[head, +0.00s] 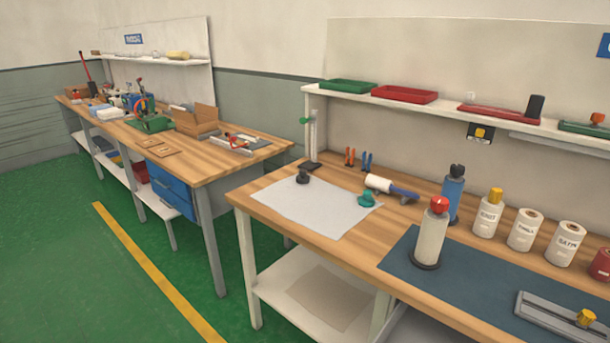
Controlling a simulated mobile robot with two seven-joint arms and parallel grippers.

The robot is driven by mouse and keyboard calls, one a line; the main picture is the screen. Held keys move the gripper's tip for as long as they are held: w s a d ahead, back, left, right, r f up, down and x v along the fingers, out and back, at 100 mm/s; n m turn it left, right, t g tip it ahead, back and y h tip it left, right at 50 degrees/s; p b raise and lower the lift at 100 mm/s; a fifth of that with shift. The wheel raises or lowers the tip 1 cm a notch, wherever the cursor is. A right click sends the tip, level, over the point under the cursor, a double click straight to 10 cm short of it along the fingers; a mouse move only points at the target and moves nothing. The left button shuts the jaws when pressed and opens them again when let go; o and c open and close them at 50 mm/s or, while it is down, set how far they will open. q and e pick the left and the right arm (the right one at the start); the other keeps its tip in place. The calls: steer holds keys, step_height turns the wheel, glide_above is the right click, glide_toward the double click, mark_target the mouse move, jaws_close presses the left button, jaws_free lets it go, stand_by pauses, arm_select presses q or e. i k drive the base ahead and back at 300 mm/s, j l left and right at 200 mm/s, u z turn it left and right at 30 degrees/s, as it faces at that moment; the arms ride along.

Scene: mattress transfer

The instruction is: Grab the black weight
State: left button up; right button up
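A small black object that looks like the black weight (303,177) sits upright on a white sheet (325,208) on the nearer wooden workbench (262,205). It stands near the sheet's back left edge, with bare sheet in front of it. A teal object (367,199) lies to its right, near the sheet's right edge. Neither of my grippers is in view.
A stand with a dark base (312,166) is behind the weight. A shelf (440,108) runs above. Green floor (60,270) is clear at the left.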

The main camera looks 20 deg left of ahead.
mark_target(302, 178)
steer(key=i+j+z, duration=0.15)
steer(key=j+z, duration=0.15)
steer(key=j, duration=0.4)
steer(key=i+j+z, duration=0.1)
steer(key=j+z, duration=0.2)
steer(key=j, duration=0.4)
steer(key=j+z, duration=0.3)
steer(key=j, duration=0.45)
steer(key=j+z, duration=0.35)
steer(key=j, duration=0.4)
steer(key=k+j+z, duration=0.15)
steer(key=j+z, duration=0.15)
steer(key=j, duration=0.4)
steer(key=j+z, duration=0.1)
steer(key=j, duration=0.35)
steer(key=k+j+z, duration=0.15)
steer(key=j, duration=0.3)
steer(key=j+z, duration=0.1)
steer(key=j, duration=0.35)
steer(key=k+j+z, duration=0.15)
steer(key=j, duration=0.25)
